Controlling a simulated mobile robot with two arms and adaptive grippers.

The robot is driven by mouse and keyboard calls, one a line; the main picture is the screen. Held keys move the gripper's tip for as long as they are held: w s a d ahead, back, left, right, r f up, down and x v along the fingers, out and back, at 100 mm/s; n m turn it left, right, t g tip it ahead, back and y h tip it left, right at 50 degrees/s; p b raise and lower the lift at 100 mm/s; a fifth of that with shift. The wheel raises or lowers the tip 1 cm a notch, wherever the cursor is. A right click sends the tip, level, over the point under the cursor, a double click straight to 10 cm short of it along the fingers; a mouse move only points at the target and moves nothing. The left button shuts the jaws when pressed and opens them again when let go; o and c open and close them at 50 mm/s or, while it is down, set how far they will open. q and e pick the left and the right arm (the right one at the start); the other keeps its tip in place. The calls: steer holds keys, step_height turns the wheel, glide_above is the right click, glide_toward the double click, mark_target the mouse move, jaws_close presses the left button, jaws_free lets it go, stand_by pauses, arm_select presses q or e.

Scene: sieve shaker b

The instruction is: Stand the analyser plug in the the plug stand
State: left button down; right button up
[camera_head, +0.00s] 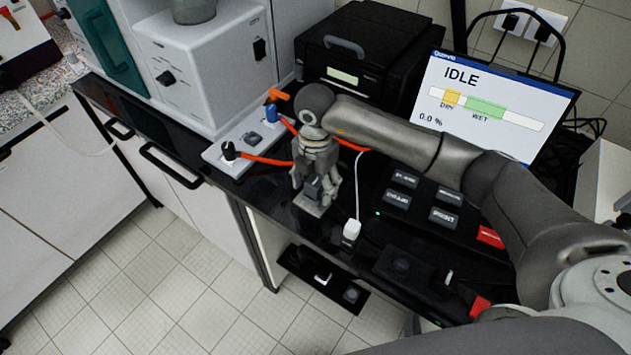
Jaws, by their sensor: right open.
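My right gripper (315,188) points down over the black bench, its fingers open on either side of a small grey plug-like block (314,188). This block, which looks like the analyser plug, stands on a light grey base (311,206) that looks like the plug stand. The fingers partly hide both, so I cannot tell how deeply the block sits or whether they touch it. My left gripper is not in view.
A monitor (487,100) and black printer (350,60) stand behind.

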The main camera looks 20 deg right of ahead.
mark_target(315, 181)
step_height(315, 181, up, 12)
stand_by(0.6)
stand_by(0.4)
